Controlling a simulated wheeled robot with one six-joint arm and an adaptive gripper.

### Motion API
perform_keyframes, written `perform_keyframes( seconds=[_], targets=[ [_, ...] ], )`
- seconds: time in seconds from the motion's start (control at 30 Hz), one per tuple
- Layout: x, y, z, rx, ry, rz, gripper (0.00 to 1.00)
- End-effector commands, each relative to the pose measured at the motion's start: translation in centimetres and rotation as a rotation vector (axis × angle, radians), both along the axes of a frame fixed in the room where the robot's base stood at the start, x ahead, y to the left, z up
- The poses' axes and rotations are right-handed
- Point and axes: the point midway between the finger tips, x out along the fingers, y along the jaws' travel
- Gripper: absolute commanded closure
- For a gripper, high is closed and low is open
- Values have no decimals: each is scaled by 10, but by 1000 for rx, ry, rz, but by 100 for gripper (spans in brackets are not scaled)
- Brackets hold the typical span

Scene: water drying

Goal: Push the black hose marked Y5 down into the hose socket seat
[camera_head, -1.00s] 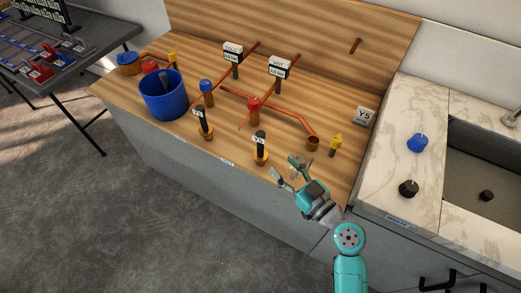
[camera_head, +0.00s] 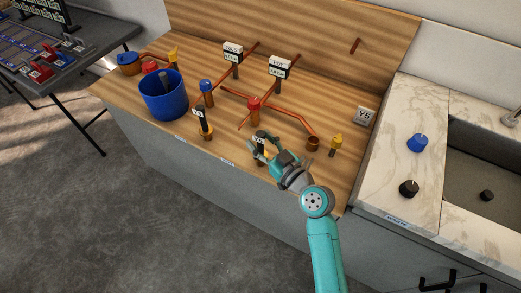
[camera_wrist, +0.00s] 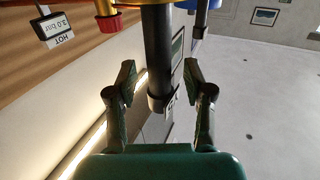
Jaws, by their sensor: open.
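A black hose (camera_head: 259,137) stands upright near the front edge of the wooden bench, its small white tag partly covered and hard to read. Its copper-coloured seat (camera_head: 256,161) shows just below, partly hidden by my gripper. My gripper (camera_head: 262,147) is open at the hose, with a finger on either side. In the wrist view, the black hose (camera_wrist: 158,45) runs between the two spread fingers (camera_wrist: 158,85), with gaps on both sides. Whether the hose is fully seated cannot be told.
A second tagged black hose (camera_head: 203,122) stands to the left, behind it a blue bucket (camera_head: 164,100). The sink counter (camera_head: 380,165) is right.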

Motion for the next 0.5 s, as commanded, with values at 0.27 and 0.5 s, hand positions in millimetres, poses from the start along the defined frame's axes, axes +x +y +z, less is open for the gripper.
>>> perform_keyframes(
  seconds=[0.27,0.5],
  targets=[
    [3,2,0,1,-1,-1,48],
    [3,2,0,0,0,-1,100]
  ],
)
